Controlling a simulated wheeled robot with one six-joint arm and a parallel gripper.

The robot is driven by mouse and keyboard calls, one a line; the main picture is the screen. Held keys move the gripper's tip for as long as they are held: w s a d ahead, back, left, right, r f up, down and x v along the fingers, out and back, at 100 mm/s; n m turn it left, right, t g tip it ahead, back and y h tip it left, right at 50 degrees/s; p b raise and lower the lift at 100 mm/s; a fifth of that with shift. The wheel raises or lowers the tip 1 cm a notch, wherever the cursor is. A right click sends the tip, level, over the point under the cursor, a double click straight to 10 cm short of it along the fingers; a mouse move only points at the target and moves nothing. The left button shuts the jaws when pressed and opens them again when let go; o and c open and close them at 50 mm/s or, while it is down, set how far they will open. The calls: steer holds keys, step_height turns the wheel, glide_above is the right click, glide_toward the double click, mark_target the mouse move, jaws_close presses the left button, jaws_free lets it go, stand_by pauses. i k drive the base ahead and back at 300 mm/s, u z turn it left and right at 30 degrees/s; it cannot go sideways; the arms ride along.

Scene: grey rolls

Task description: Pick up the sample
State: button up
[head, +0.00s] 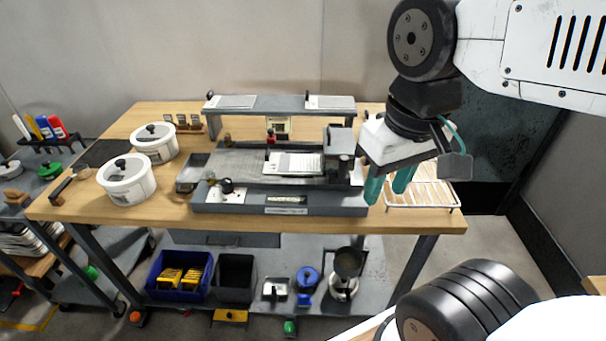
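A grey bench machine (222,164) stands on the wooden table. A pale flat ribbed piece (292,164) lies on its bed, beside a dark block-like head (340,142). I cannot tell for sure whether this piece is the sample. My gripper (386,192) has two teal fingers pointing down, apart, with nothing seen between them. It is in front of the machine's right end, near a wire rack (425,206) on the table's right side. The gripper and arm hide part of the rack.
Two white lidded pots (127,186) (155,148) stand at the table's left. A grey shelf (270,103) spans the back of the machine. Below are a blue bin (156,292) and a black bin (235,290). A strip of tabletop at the front is clear.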

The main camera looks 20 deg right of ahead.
mark_target(275, 164)
steer(key=u, duration=2.15)
steer(key=i, duration=3)
steer(key=z, duration=3.8)
steer(key=i, duration=0.45)
steer(key=u, duration=0.05)
